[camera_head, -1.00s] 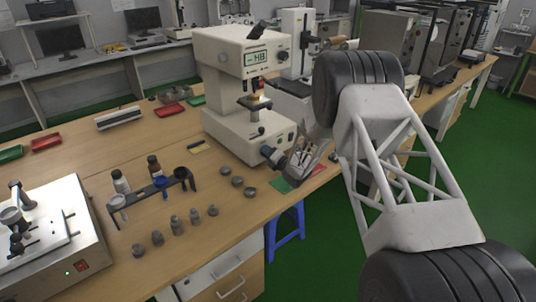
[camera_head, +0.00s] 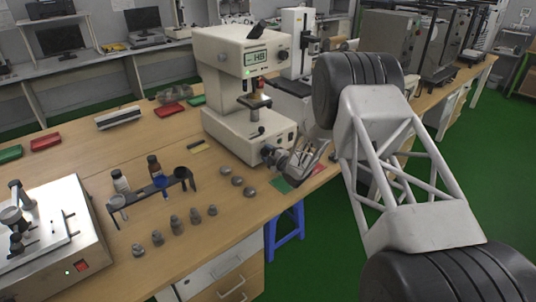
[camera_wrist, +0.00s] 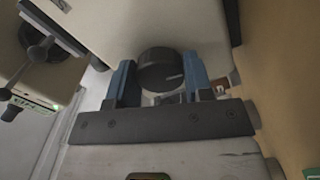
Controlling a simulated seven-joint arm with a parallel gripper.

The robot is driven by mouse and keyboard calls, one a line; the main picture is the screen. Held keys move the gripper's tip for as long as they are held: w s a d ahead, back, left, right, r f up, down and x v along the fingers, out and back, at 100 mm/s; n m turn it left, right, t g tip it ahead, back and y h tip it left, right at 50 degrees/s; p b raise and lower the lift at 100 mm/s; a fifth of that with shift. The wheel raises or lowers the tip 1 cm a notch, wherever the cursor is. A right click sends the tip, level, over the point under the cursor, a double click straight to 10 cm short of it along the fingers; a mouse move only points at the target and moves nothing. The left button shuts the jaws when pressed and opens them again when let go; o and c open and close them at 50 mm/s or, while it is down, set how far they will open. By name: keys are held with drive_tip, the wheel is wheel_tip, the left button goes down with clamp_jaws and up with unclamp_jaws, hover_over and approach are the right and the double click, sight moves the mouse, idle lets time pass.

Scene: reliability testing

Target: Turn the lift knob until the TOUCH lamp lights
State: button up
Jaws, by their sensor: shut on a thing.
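The lift knob is a dark round knob (camera_wrist: 160,70) with a pale pointer line, low on the front of the cream hardness tester (camera_head: 232,132). My gripper (camera_wrist: 159,76) has its blue fingers on either side of the knob and is shut on it. In the head view my gripper (camera_head: 271,154) is at the tester's lower front corner, and the knob is largely hidden by it. The tester's display (camera_head: 256,57) reads HB. A small green light (camera_head: 249,73) shows below the display. I cannot read its label or tell whether it is the TOUCH lamp.
A rack with bottles (camera_head: 152,188) and several grey metal pieces (camera_head: 176,224) stand on the wooden bench left of my gripper. Small grey discs (camera_head: 237,181) lie nearer. A green mat (camera_head: 283,185) lies under the gripper at the bench edge.

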drive_tip(key=shift+m, duration=0.4)
drive_tip(key=o, duration=0.9)
drive_tip(key=shift+o, duration=0.2)
drive_tip(key=shift+s+d, duration=0.1)
drive_tip(key=shift+v, duration=3.8)
